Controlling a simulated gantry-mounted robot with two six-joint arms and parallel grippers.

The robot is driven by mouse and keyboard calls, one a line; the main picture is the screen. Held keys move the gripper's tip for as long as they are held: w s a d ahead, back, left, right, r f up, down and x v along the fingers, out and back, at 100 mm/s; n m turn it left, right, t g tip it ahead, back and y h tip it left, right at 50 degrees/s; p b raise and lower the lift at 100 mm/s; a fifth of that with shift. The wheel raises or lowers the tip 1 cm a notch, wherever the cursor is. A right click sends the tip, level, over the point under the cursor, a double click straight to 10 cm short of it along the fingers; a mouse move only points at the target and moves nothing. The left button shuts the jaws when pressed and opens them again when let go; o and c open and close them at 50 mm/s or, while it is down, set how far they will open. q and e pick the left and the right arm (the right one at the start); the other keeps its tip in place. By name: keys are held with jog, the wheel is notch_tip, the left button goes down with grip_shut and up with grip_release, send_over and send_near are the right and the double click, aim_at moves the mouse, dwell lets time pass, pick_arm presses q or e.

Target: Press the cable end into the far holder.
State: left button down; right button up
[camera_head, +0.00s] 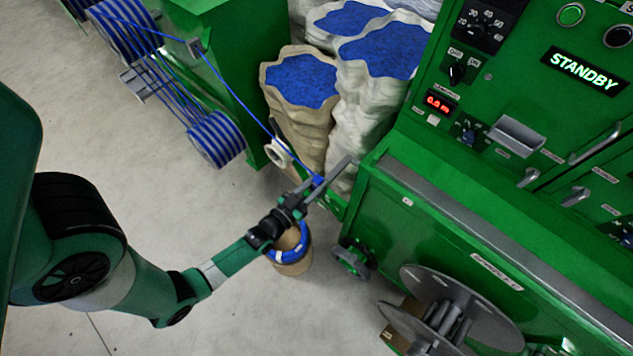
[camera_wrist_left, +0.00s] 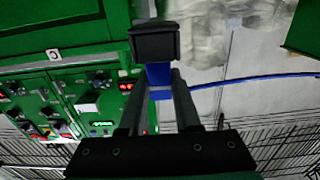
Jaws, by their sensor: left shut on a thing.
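My left gripper (camera_head: 318,182) is shut on the blue cable end (camera_head: 318,180), held in the air in the gap between the two green machines. In the left wrist view the blue cable end (camera_wrist_left: 158,76) sits between the fingers of the left gripper (camera_wrist_left: 158,90). The cable (camera_wrist_left: 255,80) runs off to the right there. A dark block (camera_wrist_left: 155,42) shows just beyond the fingertips; I cannot tell whether it is the far holder or whether the cable touches it. My right gripper is not in view.
The cable passes a guide (camera_head: 195,47) from the spools (camera_head: 125,28) at the upper left. Sacks of blue granules (camera_head: 300,78) stand behind the gripper. A bucket (camera_head: 292,262) with a blue coil is below it. A green machine (camera_head: 440,225) with a grey reel (camera_head: 440,315) fills the right.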

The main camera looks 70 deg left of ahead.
pick_arm(q)
jog(key=c, duration=0.5)
grip_release()
jog(key=shift+c, duration=0.2)
jog(key=p+v, duration=0.1)
jog(key=v, duration=0.7)
dwell(0.3)
dwell(0.5)
